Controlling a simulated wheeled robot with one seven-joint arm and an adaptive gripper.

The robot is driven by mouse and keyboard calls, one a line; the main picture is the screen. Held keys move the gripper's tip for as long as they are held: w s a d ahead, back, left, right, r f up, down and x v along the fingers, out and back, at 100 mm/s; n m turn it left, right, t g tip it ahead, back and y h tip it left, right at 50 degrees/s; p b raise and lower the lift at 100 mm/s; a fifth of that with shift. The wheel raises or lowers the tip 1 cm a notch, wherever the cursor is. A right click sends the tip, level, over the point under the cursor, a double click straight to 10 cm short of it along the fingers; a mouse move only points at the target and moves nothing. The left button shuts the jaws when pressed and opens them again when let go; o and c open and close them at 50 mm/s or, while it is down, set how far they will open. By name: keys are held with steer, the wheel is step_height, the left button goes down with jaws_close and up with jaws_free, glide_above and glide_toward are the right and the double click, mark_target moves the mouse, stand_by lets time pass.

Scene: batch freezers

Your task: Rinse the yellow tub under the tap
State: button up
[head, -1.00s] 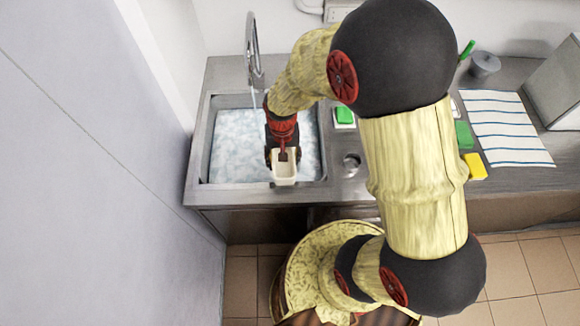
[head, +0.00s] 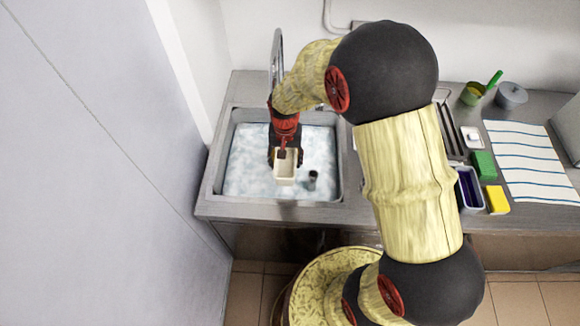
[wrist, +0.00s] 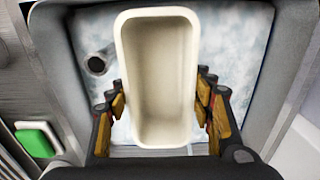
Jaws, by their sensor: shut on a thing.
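My gripper (wrist: 160,115) is shut on a pale cream tub (wrist: 155,80), with a finger on each side of its walls. The tub looks empty inside in the wrist view. In the head view my gripper (head: 286,152) holds the tub (head: 285,176) over the sink basin (head: 224,192), which has white foamy water in it. The curved metal tap (head: 277,52) rises at the back of the basin, behind the gripper. Its lower part is hidden by my arm, and I cannot see a stream from it now.
A dark upright cylinder (head: 313,177) stands in the basin, right of the tub. Right of my arm are a green sponge (head: 484,165), a yellow sponge (head: 497,199), a blue-filled container (head: 469,188) and a striped cloth (head: 530,160). A grey wall (head: 100,150) stands close on the left.

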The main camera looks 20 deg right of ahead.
steer(key=w+a+f+b, duration=0.1)
steer(key=w, duration=0.6)
steer(key=shift+w+a+f, duration=0.15)
steer(key=shift+a+f, duration=0.1)
steer(key=shift+a, duration=0.1)
steer(key=shift+d, duration=0.1)
stand_by(0.5)
steer(key=shift+w+d, duration=0.15)
steer(key=shift+d, duration=0.35)
steer(key=shift+a, duration=0.2)
steer(key=shift+a, duration=0.4)
steer(key=shift+s, duration=0.2)
steer(key=shift+s+d+p, duration=0.25)
steer(key=shift+s+d, duration=0.05)
steer(key=shift+s, duration=1)
steer(key=shift+s+d+p, duration=0.2)
steer(key=shift+s+d, duration=0.1)
steer(key=shift+s, duration=0.95)
steer(key=shift+s+d+p, duration=0.25)
steer(key=shift+s+d, duration=0.05)
steer(key=shift+s, duration=1)
steer(key=shift+r, duration=0.1)
